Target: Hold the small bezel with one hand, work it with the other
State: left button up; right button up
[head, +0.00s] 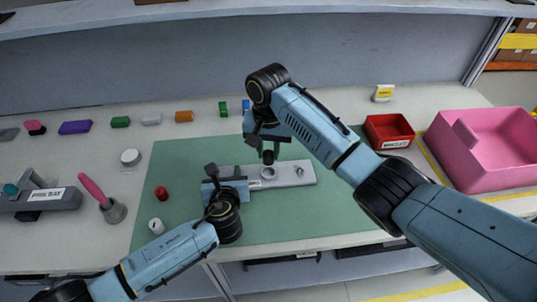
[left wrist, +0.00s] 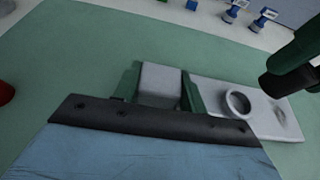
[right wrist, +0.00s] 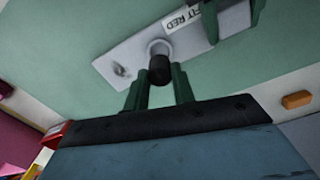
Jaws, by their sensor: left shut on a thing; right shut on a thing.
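The small bezel (head: 285,177) is a light grey plate lying on the green mat, with a raised ring (right wrist: 158,48), a "FIT RED" label (right wrist: 183,20) and a small feature near its far end. My left gripper (left wrist: 162,88) is shut on the bezel's grey block-like end (left wrist: 160,82). My right gripper (right wrist: 160,88) is shut on a black round knob (right wrist: 160,70), which also shows in the left wrist view (left wrist: 274,85). The knob is close to the ring; whether they touch cannot be told. A red cap (head: 162,193) and a white cap (head: 156,226) stand on the mat at left.
The green mat (head: 290,225) is mostly clear in front. A red bin (head: 388,129) and a large pink bin (head: 490,150) stand at right. A pink-handled tool (head: 94,190) stands in a grey holder at left. Several coloured blocks line the back.

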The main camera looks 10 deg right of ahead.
pick_arm(q)
jog(key=shift+f, duration=0.1)
jog(key=o, duration=1.4)
jog(key=shift+c, duration=0.2)
jog(key=shift+s, duration=0.1)
jog(key=v, duration=1.2)
